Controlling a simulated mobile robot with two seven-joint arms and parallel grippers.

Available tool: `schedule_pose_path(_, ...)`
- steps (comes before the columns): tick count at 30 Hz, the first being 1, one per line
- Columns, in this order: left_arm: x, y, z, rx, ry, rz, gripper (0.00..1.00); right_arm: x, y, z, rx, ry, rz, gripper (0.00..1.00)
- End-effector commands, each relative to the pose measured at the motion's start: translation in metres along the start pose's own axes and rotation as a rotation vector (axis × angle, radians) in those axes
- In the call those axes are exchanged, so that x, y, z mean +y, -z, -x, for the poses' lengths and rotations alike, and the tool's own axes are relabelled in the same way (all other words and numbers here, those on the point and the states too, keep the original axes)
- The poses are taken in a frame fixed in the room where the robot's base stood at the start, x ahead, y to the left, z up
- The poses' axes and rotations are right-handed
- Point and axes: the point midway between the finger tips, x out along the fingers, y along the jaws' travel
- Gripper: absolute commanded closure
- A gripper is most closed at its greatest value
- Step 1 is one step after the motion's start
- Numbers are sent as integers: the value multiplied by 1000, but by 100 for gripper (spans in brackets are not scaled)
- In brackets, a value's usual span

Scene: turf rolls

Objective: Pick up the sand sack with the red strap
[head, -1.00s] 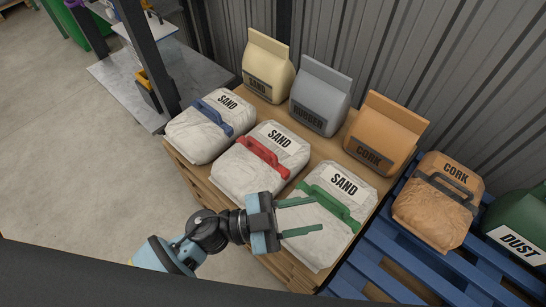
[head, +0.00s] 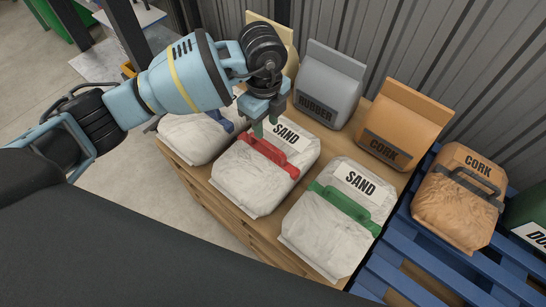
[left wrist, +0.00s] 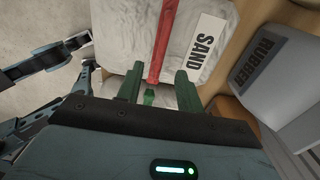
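The white sand sack with the red strap (head: 246,184) lies in the middle of the front row, its SAND label facing up. Its red strap (head: 264,150) runs across the top. My left gripper (head: 263,129) is over the upper end of this strap, with green fingers pointing down. In the left wrist view the fingers (left wrist: 160,88) are apart, and the red strap (left wrist: 160,42) runs towards the gap between them. A small green piece shows in that gap; I cannot tell what it is. Contact with the strap is unclear. My right gripper is not in view.
The blue-strap sand sack (head: 186,140) is left, partly behind my arm; the green-strap one (head: 325,225) is right. Behind stand rubber (head: 325,85) and cork (head: 400,120) bags and a half-hidden cream bag. Another cork sack (head: 455,210) lies on a blue pallet (head: 400,262).

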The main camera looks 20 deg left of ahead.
Motion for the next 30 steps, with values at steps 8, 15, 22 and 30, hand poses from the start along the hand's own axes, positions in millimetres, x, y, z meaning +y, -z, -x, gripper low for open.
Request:
schedule_pose_path(8,-1,-4,-3,-17,-1,12,63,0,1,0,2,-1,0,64)
schedule_pose_path(15,-1,-4,-25,-15,-1,11,63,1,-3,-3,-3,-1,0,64)
schedule_pose_path(22,-1,-3,-31,-14,-1,10,63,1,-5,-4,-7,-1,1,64)
schedule_pose_path(30,-1,-1,-67,-14,-3,10,63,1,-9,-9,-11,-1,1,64)
